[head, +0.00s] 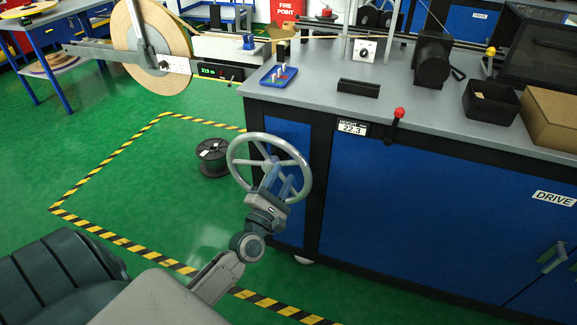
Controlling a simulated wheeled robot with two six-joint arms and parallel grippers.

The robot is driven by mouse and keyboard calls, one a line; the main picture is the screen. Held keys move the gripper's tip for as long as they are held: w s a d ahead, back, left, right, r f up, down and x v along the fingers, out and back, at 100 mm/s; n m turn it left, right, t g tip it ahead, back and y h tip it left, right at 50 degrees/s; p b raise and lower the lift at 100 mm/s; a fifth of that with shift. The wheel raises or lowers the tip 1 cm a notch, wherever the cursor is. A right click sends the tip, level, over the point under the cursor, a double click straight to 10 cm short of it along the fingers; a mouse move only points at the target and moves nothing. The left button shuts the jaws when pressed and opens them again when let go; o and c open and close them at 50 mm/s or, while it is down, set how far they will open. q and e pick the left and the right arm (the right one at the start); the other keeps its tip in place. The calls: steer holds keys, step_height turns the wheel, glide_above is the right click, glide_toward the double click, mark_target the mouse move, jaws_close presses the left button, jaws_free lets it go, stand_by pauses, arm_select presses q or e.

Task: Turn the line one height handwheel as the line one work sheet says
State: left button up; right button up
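The height handwheel (266,136) is a grey spoked wheel at the left front corner of the blue bench. My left gripper (277,183) reaches up to the wheel's lower half, its fingers among the spokes and lower rim. Whether the fingers are closed on the wheel cannot be made out. A height readout (352,128) on the bench edge shows 22.3. A lever with a red knob (399,112) stands right of the readout. I cannot make out the line one work sheet. My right gripper is not in view.
A large tape reel (152,48) hangs at upper left. A black spool (212,157) stands on the green floor behind the wheel.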

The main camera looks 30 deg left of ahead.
arm_select(q)
steer(key=shift+b+v, duration=0.3)
steer(key=shift+v, duration=1.7)
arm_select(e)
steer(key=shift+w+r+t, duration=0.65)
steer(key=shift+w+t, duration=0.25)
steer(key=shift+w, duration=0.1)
arm_select(q)
steer(key=shift+d, duration=0.1)
